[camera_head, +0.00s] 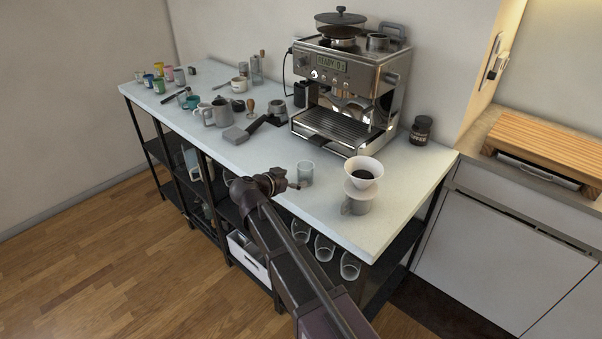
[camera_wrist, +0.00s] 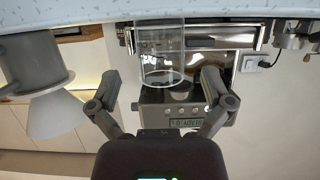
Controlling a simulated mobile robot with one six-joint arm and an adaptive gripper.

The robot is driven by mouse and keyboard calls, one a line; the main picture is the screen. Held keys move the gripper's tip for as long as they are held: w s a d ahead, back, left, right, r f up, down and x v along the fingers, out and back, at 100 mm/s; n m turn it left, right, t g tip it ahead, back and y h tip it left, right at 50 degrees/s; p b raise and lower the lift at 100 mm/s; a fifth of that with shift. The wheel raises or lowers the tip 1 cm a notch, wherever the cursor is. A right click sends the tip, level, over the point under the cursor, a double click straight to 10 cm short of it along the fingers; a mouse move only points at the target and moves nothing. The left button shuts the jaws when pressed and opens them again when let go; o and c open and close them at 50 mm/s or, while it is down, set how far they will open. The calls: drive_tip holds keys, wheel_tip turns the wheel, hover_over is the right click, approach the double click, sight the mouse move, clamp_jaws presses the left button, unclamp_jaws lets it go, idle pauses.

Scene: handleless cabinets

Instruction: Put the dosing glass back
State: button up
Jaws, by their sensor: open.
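The dosing glass (camera_head: 306,174), a clear cylinder, stands on the white counter near its front edge, left of the dripper. My gripper (camera_head: 292,184) is at the counter's front edge, just left of and in front of the glass. In the wrist view, which is upside down, the glass (camera_wrist: 160,52) appears between and beyond the two spread fingers of my gripper (camera_wrist: 162,84). The fingers are open, and I see no contact with the glass. Whether anything is in the glass is unclear.
A white dripper (camera_head: 363,172) on a grey mug (camera_head: 356,203) stands close right of the glass. The espresso machine (camera_head: 345,90) is behind. Three glasses (camera_head: 324,247) are on the shelf below.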

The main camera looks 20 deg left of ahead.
drive_tip(key=p+v, duration=0.2)
drive_tip(key=v, duration=0.4)
drive_tip(key=shift+s+a, duration=0.15)
drive_tip(key=shift+s, duration=0.15)
drive_tip(key=shift+r, duration=0.1)
idle(0.4)
